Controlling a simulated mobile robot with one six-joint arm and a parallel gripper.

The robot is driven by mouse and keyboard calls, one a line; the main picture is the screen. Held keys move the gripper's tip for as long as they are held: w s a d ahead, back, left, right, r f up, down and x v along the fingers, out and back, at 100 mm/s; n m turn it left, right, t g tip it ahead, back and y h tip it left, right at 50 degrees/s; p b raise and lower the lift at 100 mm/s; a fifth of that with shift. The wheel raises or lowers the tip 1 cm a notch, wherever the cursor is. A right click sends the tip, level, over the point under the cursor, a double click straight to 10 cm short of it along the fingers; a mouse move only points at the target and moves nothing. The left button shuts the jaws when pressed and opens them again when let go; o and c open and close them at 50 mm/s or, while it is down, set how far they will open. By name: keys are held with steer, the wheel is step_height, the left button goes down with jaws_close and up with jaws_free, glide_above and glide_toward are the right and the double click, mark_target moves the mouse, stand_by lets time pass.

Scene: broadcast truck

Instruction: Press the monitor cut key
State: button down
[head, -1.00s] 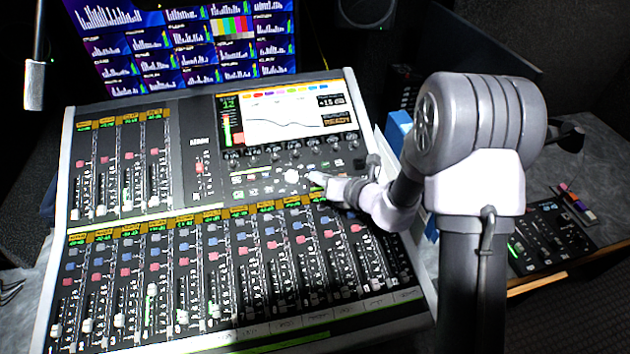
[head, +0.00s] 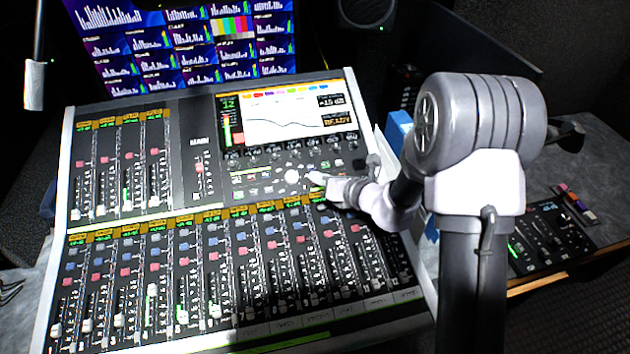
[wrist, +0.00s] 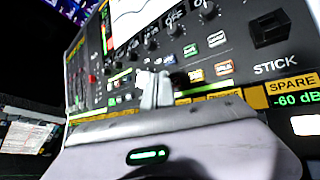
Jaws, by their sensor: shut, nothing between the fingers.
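The mixing console (head: 190,220) fills the middle of the head view. My gripper (head: 313,177) reaches in from the right, its shut tips low over a block of small keys below the console screen. In the wrist view my gripper (wrist: 155,88) points at the panel with its fingers together and empty. The fingers hide part of the panel; contact cannot be told.
The console screen (head: 285,115) and a row of knobs lie behind the keys. A small black joystick (wrist: 268,28) stands right of my tips. Fader banks (head: 200,285) lie in front. A smaller control panel (head: 550,235) is on the right-hand desk.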

steer(key=shift+f, duration=0.1)
steer(key=shift+w+f, duration=0.15)
steer(key=shift+f, duration=0.2)
steer(key=shift+w+a+f+b, duration=0.1)
steer(key=shift+w+f+b, duration=0.1)
steer(key=shift+f+b, duration=0.3)
stand_by(0.4)
steer(key=shift+r, duration=0.15)
steer(key=shift+s+r+p, duration=0.4)
steer(key=shift+r+p, duration=0.2)
steer(key=shift+r, duration=0.2)
steer(key=r+p, duration=0.1)
steer(key=s+r+p, duration=0.1)
steer(key=r, duration=0.1)
steer(key=s+d+r+p, duration=0.1)
steer(key=r+p, duration=0.1)
steer(key=shift+s+r, duration=0.1)
steer(key=shift+r, duration=0.15)
